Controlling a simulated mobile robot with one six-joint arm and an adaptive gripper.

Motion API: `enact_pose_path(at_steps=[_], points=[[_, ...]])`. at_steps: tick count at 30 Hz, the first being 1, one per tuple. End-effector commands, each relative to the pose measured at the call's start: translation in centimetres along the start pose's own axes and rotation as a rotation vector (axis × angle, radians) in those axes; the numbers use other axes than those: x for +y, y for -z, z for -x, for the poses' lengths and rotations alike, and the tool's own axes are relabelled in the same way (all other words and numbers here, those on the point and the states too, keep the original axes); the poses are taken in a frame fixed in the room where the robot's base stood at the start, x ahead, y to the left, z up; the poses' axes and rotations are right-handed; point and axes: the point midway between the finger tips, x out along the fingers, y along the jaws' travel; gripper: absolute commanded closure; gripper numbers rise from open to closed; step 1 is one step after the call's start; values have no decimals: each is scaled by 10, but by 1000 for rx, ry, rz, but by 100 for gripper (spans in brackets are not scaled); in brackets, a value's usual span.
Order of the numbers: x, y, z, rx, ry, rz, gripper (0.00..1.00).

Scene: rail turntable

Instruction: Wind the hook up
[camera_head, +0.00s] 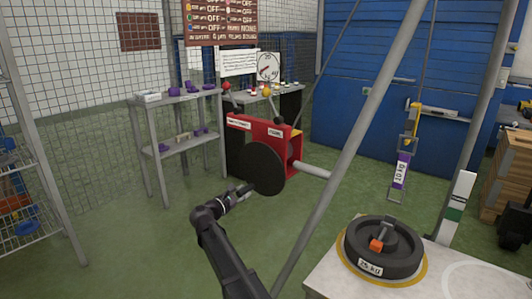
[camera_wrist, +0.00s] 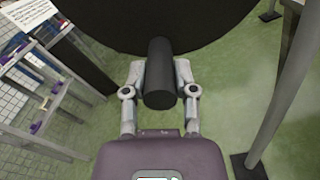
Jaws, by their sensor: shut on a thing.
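A red winch (camera_head: 266,135) with a large dark disc wheel (camera_head: 262,168) stands in the middle of the head view. The black crank handle (camera_wrist: 160,72) sticks out from the dark wheel in the wrist view. My gripper (camera_head: 246,190) is at the wheel's lower left face. In the wrist view my gripper (camera_wrist: 160,80) has a finger on each side of the handle and is shut on it. The yellow hook (camera_head: 413,115) hangs from a cable at the right, with a purple-and-white tag (camera_head: 400,170) below it, above the floor.
A black round weight (camera_head: 384,250) with an orange part on top sits on a pale table (camera_head: 335,280) at the lower right. A grey slanted post (camera_head: 345,150) crosses between winch and hook. A shelf (camera_head: 175,140) with purple items stands behind left. Green floor is clear at left.

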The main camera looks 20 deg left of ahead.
Motion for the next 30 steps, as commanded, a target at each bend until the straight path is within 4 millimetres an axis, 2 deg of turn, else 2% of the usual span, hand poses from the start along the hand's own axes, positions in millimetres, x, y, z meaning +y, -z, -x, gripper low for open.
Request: enact_pose_path(at_steps=[8, 21, 30], points=[[9, -1, -1, 0, -6, -55, 100], [29, -4, -2, 0, -5, -286, 100], [30, -4, -1, 0, -6, -313, 100]])
